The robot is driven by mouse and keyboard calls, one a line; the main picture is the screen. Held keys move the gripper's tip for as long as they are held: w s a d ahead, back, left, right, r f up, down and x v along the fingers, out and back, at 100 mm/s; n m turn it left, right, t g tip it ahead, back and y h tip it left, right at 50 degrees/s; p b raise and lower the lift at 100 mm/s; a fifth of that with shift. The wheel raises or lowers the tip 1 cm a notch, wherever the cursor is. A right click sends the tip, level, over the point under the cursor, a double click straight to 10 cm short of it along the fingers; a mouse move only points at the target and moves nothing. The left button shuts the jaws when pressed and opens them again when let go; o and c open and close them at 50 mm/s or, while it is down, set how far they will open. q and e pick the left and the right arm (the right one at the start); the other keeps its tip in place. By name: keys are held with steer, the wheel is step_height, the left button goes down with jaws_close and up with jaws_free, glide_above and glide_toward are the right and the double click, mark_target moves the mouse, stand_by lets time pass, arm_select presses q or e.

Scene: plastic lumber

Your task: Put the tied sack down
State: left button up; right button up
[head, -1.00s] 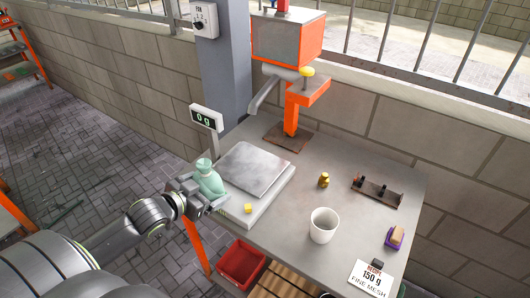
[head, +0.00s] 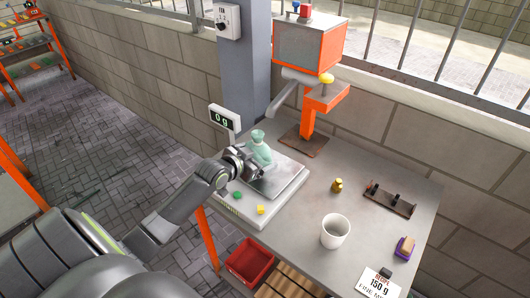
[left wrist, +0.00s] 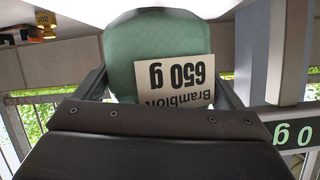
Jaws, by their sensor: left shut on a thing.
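The tied sack (head: 260,150) is pale green with a gathered neck. My left gripper (head: 249,162) is shut on it and holds it upright at the left part of the scale's metal plate (head: 282,181). I cannot tell whether the sack touches the plate. The scale's display (head: 222,119) reads 0 g. In the left wrist view the sack (left wrist: 165,45) sits between the fingers (left wrist: 160,95), with a label reading 650 g, upside down. My right gripper is not in view.
The scale base has a green button (head: 238,195) and a yellow button (head: 261,209). A white cup (head: 335,232), a brass weight (head: 337,185) and a small rack (head: 389,199) stand to the right. An orange-and-grey machine (head: 310,45) stands behind. A red bin (head: 249,262) is below the table.

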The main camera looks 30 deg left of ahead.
arm_select(q)
steer(key=w, duration=0.3)
steer(key=shift+w+d+r+p, duration=0.25)
steer(key=shift+w+p, duration=0.15)
steer(key=shift+f, duration=0.85)
steer(key=shift+s+a, duration=0.1)
steer(key=shift+f, duration=0.1)
steer(key=o, duration=1.2)
steer(key=shift+f, duration=0.15)
steer(key=shift+c, duration=0.2)
steer(key=shift+s, duration=0.1)
